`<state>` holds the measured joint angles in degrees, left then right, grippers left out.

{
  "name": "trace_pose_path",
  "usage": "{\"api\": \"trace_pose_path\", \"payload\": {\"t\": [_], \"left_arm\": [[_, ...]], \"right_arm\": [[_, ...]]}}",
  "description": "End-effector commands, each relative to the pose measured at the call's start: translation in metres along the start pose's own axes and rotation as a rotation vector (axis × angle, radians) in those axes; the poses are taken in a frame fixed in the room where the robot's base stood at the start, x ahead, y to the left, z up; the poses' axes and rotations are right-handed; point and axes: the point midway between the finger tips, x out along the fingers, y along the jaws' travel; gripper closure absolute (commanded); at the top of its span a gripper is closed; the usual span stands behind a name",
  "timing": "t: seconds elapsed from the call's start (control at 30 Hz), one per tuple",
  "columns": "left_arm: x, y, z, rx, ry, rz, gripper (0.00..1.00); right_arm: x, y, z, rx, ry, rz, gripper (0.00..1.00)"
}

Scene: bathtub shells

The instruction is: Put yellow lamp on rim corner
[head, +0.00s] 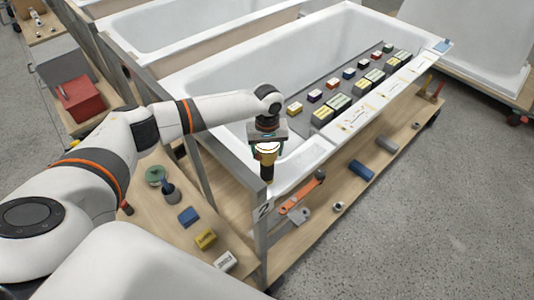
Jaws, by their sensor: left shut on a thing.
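The lamp (267,158) has a bright white face, a yellow part below it and a dark lower body. My left gripper (267,142) comes down from above and is shut on it. The lamp is upright in front of the near-left rim corner of the bathtub shell (310,158). From this angle I cannot tell whether its lower end touches the rim or the frame post. The gripper hides the lamp's top. My right gripper is out of view.
A grey board (295,117) with several small coloured blocks lies across the tub. Labelled white sheets (358,118) lie on the near rim. A lower wooden shelf (350,195) holds tools and cylinders. A red box (80,99) stands left.

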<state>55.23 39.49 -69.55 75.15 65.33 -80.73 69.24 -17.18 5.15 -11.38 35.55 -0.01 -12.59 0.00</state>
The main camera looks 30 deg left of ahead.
Motion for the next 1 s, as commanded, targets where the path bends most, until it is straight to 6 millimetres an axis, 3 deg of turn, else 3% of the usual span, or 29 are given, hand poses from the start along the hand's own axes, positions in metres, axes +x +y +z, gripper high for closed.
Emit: {"api": "trace_pose_path", "payload": {"t": [0.2, 0.53, 0.57, 0.67, 1.0], "left_arm": [[0.023, -0.001, 0.0, 0.001, 0.0, -0.001, 0.77], [0.027, -0.001, 0.0, 0.001, 0.001, -0.001, 0.77], [0.027, 0.0, 0.0, 0.001, 0.001, 0.0, 0.33], [0.027, 0.0, 0.0, 0.001, 0.001, 0.0, 0.17], [0.023, -0.001, 0.0, 0.001, 0.0, -0.001, 0.15]], "right_arm": [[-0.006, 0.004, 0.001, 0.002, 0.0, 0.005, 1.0], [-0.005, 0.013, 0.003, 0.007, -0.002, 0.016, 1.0], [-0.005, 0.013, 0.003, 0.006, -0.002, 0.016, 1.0], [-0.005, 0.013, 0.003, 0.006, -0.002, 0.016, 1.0], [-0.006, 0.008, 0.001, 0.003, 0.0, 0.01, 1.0]]}}
